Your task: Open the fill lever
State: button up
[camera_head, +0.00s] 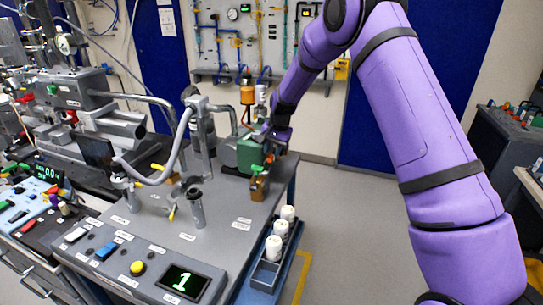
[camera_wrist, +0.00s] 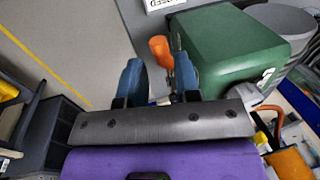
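An orange lever handle (camera_wrist: 160,50) shows in the wrist view beside a green box (camera_wrist: 230,40). I take it for the fill lever, but its label is only partly visible. My gripper (camera_wrist: 158,72) has its two blue fingers apart, with the orange handle showing between and just beyond them. In the head view my gripper (camera_head: 273,138) is at the green box (camera_head: 250,154) on the bench's right end. The handle is mostly hidden there.
A brass-coloured block (camera_head: 260,187) stands below the green box. White cylinders (camera_head: 273,248) stand in a rack at the bench's right edge. Hoses and a grey post (camera_head: 197,208) stand to the left. A control panel with a green "1" display (camera_head: 183,282) is in front.

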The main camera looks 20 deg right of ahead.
aim_at(271, 161)
jog(key=shift+w+a+f, duration=0.1)
jog(key=shift+f, duration=0.55)
jog(key=shift+w+a+f, duration=0.1)
jog(key=shift+f, duration=0.55)
jog(key=shift+c, duration=0.2)
grip_shut()
jog(key=shift+s, duration=0.1)
jog(key=f+t+h, duration=0.2)
jog(key=t, duration=0.1)
jog(key=shift+s+a, duration=0.1)
jog(key=shift+a, duration=0.1)
jog(key=shift+w+d+f+n+t+h, duration=0.1)
jog(key=shift+f+n+t+h, duration=0.1)
jog(key=shift+f+t+h, duration=0.45)
jog(key=shift+w+d+f+n+t+h, duration=0.15)
jog(key=shift+t+h, duration=0.3)
jog(key=shift+t, duration=0.5)
jog(key=shift+o, duration=0.2)
grip_release()
